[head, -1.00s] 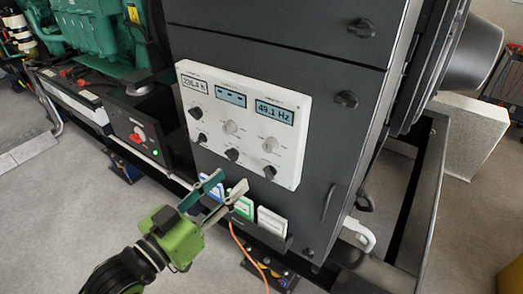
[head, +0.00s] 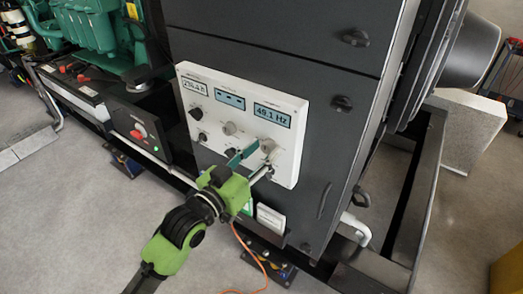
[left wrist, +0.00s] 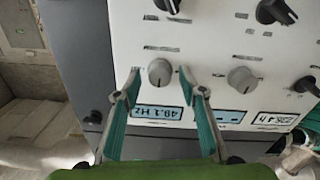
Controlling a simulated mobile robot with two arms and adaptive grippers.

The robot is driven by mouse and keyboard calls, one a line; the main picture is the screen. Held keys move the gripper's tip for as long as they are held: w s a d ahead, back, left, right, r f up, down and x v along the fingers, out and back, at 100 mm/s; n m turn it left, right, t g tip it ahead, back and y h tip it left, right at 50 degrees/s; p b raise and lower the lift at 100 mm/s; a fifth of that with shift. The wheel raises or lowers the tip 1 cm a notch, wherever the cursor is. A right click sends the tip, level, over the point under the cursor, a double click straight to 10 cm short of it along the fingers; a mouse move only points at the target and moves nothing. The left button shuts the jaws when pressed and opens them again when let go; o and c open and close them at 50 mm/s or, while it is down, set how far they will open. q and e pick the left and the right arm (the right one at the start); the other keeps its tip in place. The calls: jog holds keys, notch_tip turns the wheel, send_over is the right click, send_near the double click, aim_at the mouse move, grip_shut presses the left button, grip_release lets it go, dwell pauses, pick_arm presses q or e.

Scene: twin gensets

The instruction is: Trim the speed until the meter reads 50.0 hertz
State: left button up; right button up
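The meter (head: 272,114) at the panel's upper right reads 49.1 Hz; it shows upside down in the left wrist view (left wrist: 160,113). A light grey knob (head: 267,146) sits just below it on the white panel. My left gripper (head: 262,158) is open in front of the panel, close to this knob. In the left wrist view the knob (left wrist: 160,74) lies between the two fingertips, with a gap on each side. Whether the fingertips reach past the knob's face I cannot tell. My right gripper is in neither view.
Another grey knob (head: 229,128) and several black knobs share the white panel (head: 210,112). A white card holder (head: 271,217) sits below. A black box with a red switch (head: 138,133) stands left. An orange cable (head: 247,255) hangs below.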

pick_arm(q)
grip_shut()
jog(key=m+p, duration=0.2)
jog(key=m, duration=0.2)
jog(key=shift+m, duration=0.4)
jog(key=m+p, duration=0.1)
jog(key=m, duration=0.4)
jog(key=shift+d+m, duration=0.1)
jog(key=shift+m, duration=0.2)
dwell(0.5)
